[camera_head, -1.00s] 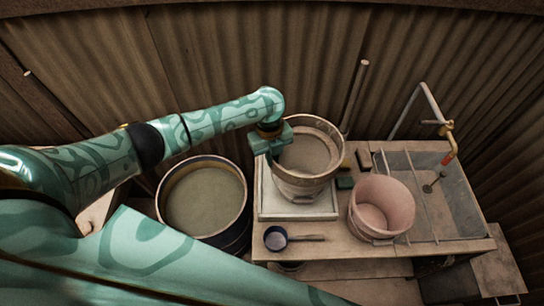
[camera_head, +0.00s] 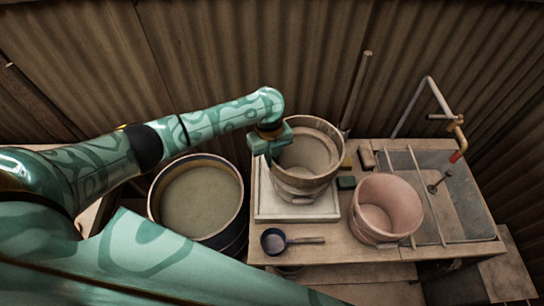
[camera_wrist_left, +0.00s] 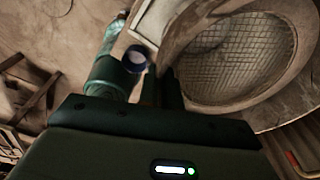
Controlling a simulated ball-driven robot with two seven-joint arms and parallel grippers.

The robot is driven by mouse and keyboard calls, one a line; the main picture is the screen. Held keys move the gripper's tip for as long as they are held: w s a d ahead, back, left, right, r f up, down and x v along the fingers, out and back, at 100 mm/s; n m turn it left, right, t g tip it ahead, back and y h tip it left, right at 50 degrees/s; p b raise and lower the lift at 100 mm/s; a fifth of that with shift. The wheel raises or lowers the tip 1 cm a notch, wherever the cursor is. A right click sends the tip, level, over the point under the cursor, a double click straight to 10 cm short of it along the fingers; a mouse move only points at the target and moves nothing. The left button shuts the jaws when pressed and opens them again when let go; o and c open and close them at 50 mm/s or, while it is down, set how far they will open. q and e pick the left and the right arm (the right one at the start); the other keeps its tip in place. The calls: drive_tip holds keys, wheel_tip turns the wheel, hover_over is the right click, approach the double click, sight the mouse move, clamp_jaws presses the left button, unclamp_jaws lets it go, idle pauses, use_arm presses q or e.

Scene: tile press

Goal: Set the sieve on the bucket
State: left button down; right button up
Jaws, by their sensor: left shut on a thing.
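The sieve (camera_head: 320,128) is a round, pale wooden hoop, and its mesh (camera_wrist_left: 225,70) shows in the left wrist view. My left gripper (camera_head: 272,142) is shut on the left side of its rim. A bucket (camera_head: 300,190) shows below the sieve, on a white tray; the sieve hides most of it. I cannot tell whether the sieve touches that bucket or hangs just above it. A pink bucket (camera_head: 393,205) stands empty to the right. My right gripper is not in view.
The white tray (camera_head: 265,208) lies on the workbench. A small dark-blue dipper (camera_head: 274,241) lies in front of it. A vat of grey-green liquid (camera_head: 198,200) stands left. Small blocks (camera_head: 346,182), a sink and a bent tap (camera_head: 452,135) are right.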

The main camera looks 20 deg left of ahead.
use_arm(q)
drive_tip(key=shift+f, duration=0.3)
drive_tip(key=shift+w+f, duration=0.1)
drive_tip(key=shift+f, duration=0.1)
idle(0.3)
drive_tip(key=c, duration=1.5)
unclamp_jaws()
drive_tip(key=shift+r, duration=0.1)
